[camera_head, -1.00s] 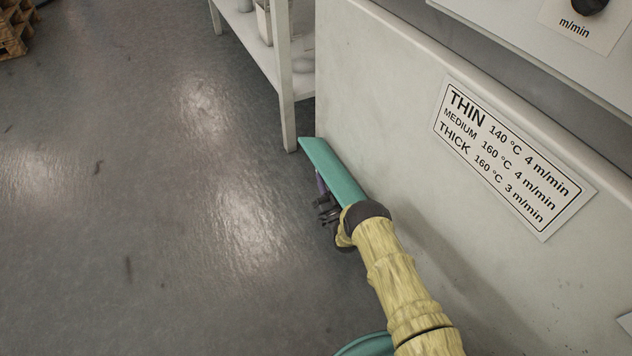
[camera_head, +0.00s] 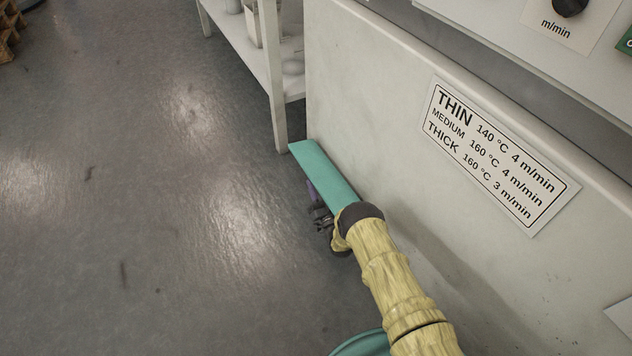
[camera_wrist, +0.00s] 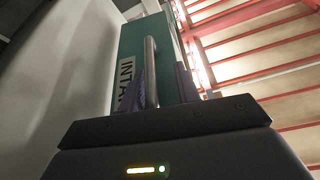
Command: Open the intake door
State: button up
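The intake door (camera_head: 322,171) is a green panel at the side of the pale machine in the head view. In the wrist view the green door (camera_wrist: 126,45) carries a partly hidden label starting "INTA". An upright metal bar handle (camera_wrist: 150,72) stands on it. A gap shows between the handle and the right finger. The door looks closed, but its edges are hard to tell.
The pale machine wall (camera_head: 370,120) with a temperature sign (camera_head: 497,157) runs along the right, close to my arm. A white shelf (camera_head: 262,62) stands beyond the door. The grey floor (camera_head: 130,200) at left is clear up to a wooden pallet (camera_head: 8,35).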

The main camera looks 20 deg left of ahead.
jog(key=p+v, duration=0.3)
jog(key=v, duration=0.7)
jog(key=shift+s+d, duration=0.2)
jog(key=shift+f, duration=0.1)
